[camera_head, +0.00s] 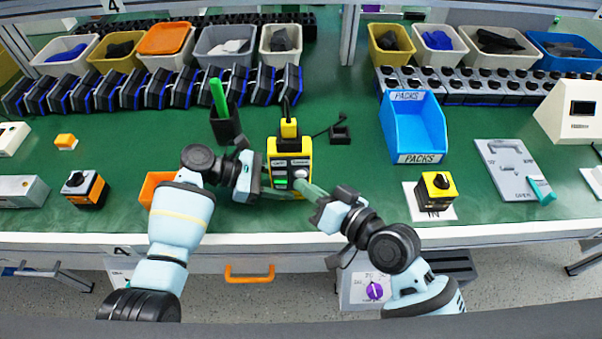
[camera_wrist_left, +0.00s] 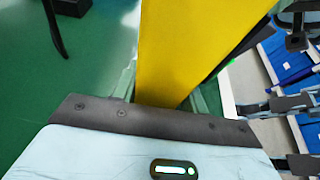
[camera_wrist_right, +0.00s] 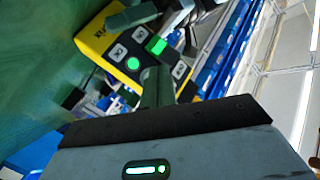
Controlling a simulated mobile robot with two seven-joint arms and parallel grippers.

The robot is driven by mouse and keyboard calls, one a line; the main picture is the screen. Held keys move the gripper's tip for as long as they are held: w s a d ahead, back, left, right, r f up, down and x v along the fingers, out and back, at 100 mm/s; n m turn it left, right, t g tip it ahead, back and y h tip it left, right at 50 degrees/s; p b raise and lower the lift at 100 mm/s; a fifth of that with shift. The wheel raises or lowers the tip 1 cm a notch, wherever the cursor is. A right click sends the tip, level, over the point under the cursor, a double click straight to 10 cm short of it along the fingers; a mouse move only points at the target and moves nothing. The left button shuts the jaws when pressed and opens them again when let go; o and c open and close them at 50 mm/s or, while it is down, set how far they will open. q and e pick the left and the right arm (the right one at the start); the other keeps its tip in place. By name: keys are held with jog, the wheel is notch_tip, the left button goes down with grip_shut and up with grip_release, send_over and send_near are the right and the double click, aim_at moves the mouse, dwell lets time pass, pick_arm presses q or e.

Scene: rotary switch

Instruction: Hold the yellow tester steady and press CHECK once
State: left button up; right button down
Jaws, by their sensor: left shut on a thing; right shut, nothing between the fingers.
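The right wrist view shows the tester's face (camera_wrist_right: 122,48) with a green round light and pale buttons close to the fingertips (camera_wrist_right: 157,80). I cannot tell whether they touch.
A black holder with a green pen (camera_head: 220,100) stands behind left of the tester. A blue PACKS bin (camera_head: 420,130) and a yellow-black switch box (camera_head: 436,188) lie to the right. An orange bin (camera_head: 152,188) is at the left.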

jog(key=shift+s, duration=0.4)
jog(key=shift+s, duration=0.1)
jog(key=shift+s, duration=2.4)
pick_arm(q)
jog(key=o, duration=1.1)
jog(key=v, duration=1.2)
